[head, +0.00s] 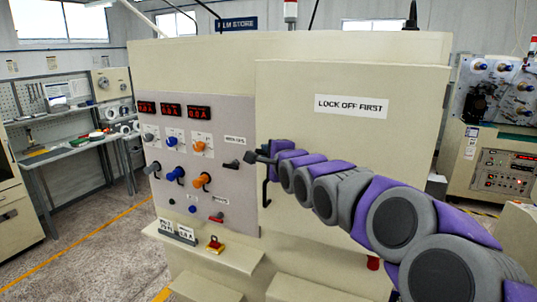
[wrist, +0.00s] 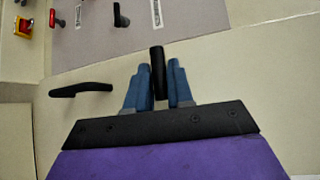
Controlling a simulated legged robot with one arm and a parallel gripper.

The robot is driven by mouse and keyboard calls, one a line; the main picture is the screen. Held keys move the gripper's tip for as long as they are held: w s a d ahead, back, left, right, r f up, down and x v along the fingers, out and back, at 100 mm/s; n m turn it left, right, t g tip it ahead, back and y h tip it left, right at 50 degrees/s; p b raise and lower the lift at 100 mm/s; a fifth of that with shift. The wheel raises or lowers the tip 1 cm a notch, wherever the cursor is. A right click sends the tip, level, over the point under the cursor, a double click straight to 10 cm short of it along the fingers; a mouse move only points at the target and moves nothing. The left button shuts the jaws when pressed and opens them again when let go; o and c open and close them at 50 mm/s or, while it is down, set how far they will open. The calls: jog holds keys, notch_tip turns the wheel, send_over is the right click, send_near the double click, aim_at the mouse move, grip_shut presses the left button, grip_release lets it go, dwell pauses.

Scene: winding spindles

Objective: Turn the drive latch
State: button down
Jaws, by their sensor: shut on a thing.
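The latch, a black handle (wrist: 157,65), stands between the two blue fingers of my gripper (wrist: 158,84) in the wrist view. My gripper is shut on it. In the head view my gripper (head: 264,158) reaches in from the right at the near edge of the door panel. The dark end of the latch (head: 249,157) shows just left of it. The fingers hide the rest of the latch, so its exact angle is hard to tell.
A black pull handle (head: 266,190) hangs below my gripper. The control panel (head: 240,110) to the left carries knobs, red displays and a black lever (head: 232,165). A yellow-and-red stop button (head: 214,245) sits on a ledge. A sign (head: 351,106) reads "LOCK OFF FIRST".

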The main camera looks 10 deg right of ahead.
jog(key=n+g+p, duration=0.1)
jog(key=n+g+h+p, duration=0.1)
jog(key=g, duration=0.1)
jog(key=shift+a+r+n+h+p, duration=0.1)
jog(key=shift+r+n+h+p, duration=0.2)
jog(key=shift+p, duration=0.1)
jog(key=shift+w+a+n+g+h+p, duration=0.1)
jog(key=shift+n+g+h+p, duration=0.4)
jog(key=shift+n+g+h, duration=0.5)
jog(key=g+h, duration=0.1)
jog(key=n+g+h+p, duration=0.2)
jog(key=shift+w+a+r, duration=0.15)
jog(key=shift+a, duration=0.1)
jog(key=shift+w+a+n+g+h+p, duration=0.15)
jog(key=shift+n+g+h+p, duration=0.65)
jog(key=shift+h+p, duration=0.4)
jog(key=shift+f, duration=0.2)
